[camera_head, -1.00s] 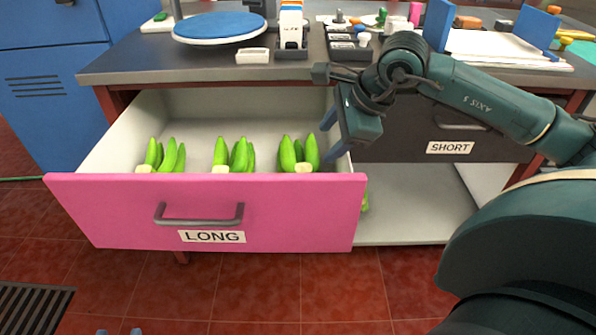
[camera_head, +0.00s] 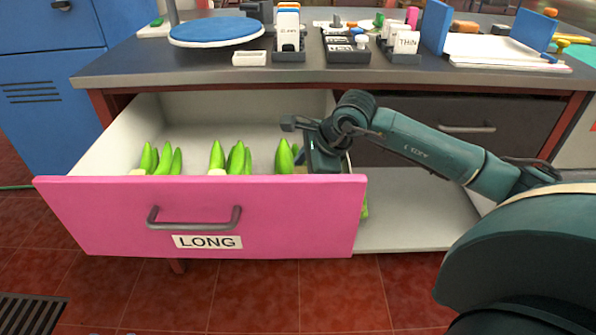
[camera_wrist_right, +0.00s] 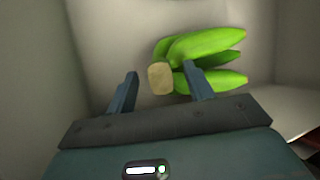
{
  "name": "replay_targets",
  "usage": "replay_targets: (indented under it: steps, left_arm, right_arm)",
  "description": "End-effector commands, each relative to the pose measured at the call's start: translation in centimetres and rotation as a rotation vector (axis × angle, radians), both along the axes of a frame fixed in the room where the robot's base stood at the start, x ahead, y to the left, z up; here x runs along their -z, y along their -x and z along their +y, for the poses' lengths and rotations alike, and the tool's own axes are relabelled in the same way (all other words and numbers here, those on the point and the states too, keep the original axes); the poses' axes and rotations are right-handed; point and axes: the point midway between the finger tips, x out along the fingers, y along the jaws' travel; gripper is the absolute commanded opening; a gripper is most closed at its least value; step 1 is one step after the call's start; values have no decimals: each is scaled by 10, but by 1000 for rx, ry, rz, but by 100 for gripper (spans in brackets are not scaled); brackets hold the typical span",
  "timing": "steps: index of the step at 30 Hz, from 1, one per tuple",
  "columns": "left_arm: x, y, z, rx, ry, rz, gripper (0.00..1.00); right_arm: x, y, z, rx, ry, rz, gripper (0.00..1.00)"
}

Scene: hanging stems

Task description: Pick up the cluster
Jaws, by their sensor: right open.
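Three clusters of green banana-like fruit sit in the open pink drawer marked LONG (camera_head: 100,215): a left cluster (camera_head: 160,158), a middle cluster (camera_head: 232,158) and a right cluster (camera_head: 286,157). My right gripper (camera_head: 320,165) reaches down into the drawer at the right cluster and partly hides it. In the right wrist view my right gripper (camera_wrist_right: 161,72) is open, with one finger on each side of the tan stem end of that cluster (camera_wrist_right: 215,45). The right finger overlaps the fruit in the picture; whether it touches cannot be told. My left gripper is not in view.
A closed dark drawer (camera_head: 440,145) lies right of the open one, above an open shelf (camera_head: 410,220). Something green (camera_head: 364,208) shows beside the pink front. The counter above holds a blue turntable (camera_head: 215,30), labelled holders and a small white tray (camera_head: 249,58).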

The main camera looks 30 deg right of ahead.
Motion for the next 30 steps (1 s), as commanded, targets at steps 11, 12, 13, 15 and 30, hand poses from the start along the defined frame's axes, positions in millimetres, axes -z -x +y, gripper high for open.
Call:
replay_targets:
  steps: [11, 12, 13, 15, 30]
  left_arm:
    - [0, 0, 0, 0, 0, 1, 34]
    - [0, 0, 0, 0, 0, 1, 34]
    - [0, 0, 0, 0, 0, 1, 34]
    - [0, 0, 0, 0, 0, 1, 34]
    - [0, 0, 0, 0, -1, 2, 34]
  right_arm:
    - [-1, 0, 0, 0, 0, -1, 34]
    - [-1, 0, 0, 0, 0, -1, 31]
    - [-1, 0, 0, 0, 0, -1, 29]
    - [-1, 0, 0, 0, 0, -1, 23]
    - [-4, -1, -1, 1, 0, -10, 0]
